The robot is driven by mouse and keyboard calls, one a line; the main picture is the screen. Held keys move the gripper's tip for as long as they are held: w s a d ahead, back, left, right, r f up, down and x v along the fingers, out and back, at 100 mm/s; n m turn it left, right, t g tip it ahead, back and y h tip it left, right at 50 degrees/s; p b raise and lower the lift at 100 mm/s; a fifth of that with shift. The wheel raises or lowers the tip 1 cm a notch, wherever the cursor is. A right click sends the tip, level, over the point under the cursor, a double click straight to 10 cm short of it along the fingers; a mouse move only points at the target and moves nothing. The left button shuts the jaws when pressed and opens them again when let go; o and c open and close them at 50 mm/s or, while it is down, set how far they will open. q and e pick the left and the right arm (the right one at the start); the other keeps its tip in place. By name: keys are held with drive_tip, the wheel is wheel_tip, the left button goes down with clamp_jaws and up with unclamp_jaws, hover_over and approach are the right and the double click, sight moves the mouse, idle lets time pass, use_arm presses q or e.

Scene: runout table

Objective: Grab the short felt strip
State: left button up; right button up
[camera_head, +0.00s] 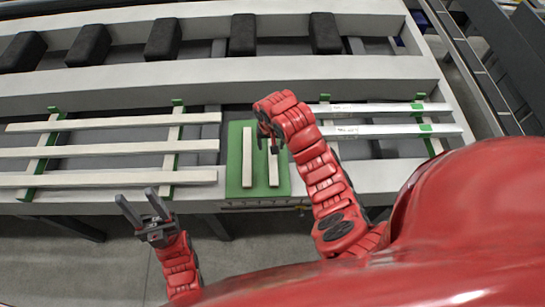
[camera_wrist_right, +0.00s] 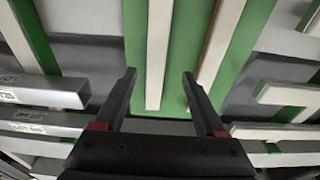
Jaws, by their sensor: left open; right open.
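Two short pale strips lie side by side on a green mat (camera_head: 233,170). The left short strip (camera_head: 247,165) is in plain view. The right short strip (camera_head: 273,175) is partly hidden by my right gripper (camera_head: 270,145). In the right wrist view that strip (camera_wrist_right: 158,60) runs between the fingertips of my open right gripper (camera_wrist_right: 159,82), and the other short strip (camera_wrist_right: 218,48) lies outside the right-hand finger. I cannot tell the height of the fingers above the strip. My left gripper (camera_head: 136,196) is open and empty, in front of the table edge.
Long pale strips (camera_head: 100,152) rest on green-edged supports at left. Metallic bars (camera_head: 385,130) lie at right, near my right arm. Black blocks (camera_head: 163,39) stand along a grey rail (camera_head: 210,78) at the back. Open floor (camera_head: 110,255) shows at the front left.

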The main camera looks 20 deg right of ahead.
drive_tip(key=shift+f, duration=0.15)
drive_tip(key=shift+s+d+f+p, duration=0.15)
drive_tip(key=shift+f+p, duration=0.2)
drive_tip(key=shift+p, duration=0.1)
wheel_tip(320, 180, down, 3)
drive_tip(key=shift+d+p, duration=0.15)
drive_tip(key=shift+p, duration=0.85)
drive_tip(key=shift+f, duration=0.9)
clamp_jaws()
